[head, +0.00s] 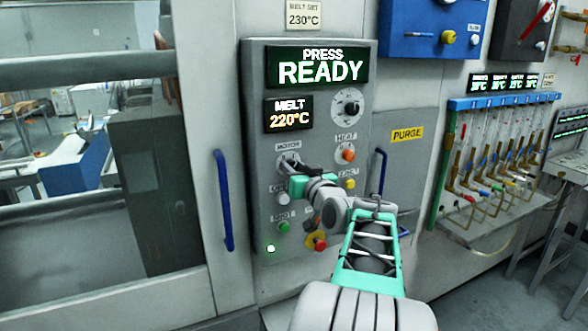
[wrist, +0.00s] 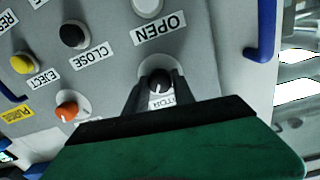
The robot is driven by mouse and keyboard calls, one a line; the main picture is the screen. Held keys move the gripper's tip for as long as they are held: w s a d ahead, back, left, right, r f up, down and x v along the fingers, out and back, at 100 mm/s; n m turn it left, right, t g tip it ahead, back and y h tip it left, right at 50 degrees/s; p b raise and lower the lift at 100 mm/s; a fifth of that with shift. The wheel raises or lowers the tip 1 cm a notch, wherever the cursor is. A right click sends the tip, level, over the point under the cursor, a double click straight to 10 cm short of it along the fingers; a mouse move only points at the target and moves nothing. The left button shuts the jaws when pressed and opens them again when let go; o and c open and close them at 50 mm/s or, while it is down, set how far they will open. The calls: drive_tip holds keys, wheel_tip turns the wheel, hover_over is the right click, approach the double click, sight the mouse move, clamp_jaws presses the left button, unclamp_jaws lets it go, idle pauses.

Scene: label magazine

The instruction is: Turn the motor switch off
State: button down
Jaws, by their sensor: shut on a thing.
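The motor switch is a dark round knob with a pale pointer mark on a light round plate. In the wrist view the motor switch (wrist: 160,80) sits between the two dark fingers of my gripper (wrist: 158,88), which is shut on it. Its label is mostly hidden behind the gripper. In the head view my gripper (head: 287,165) reaches the control panel (head: 258,215) just under the MOTOR label (head: 289,146), and its fingers largely cover the switch. Whether the switch stands at on or off I cannot tell.
An orange heat knob (head: 348,155), a yellow eject button (head: 349,184), a green button (head: 283,227) and a red-and-yellow button (head: 316,241) are close by. A lit display (head: 317,67) reads PRESS READY. Blue handles (head: 224,198) stand out on both sides.

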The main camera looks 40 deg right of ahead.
drive_tip(key=shift+f+b, duration=0.15)
drive_tip(key=shift+b, duration=0.4)
drive_tip(key=n+b, duration=1.4)
drive_tip(key=b, duration=0.8)
drive_tip(key=c, duration=1.1)
unclamp_jaws()
drive_tip(key=shift+o, duration=0.2)
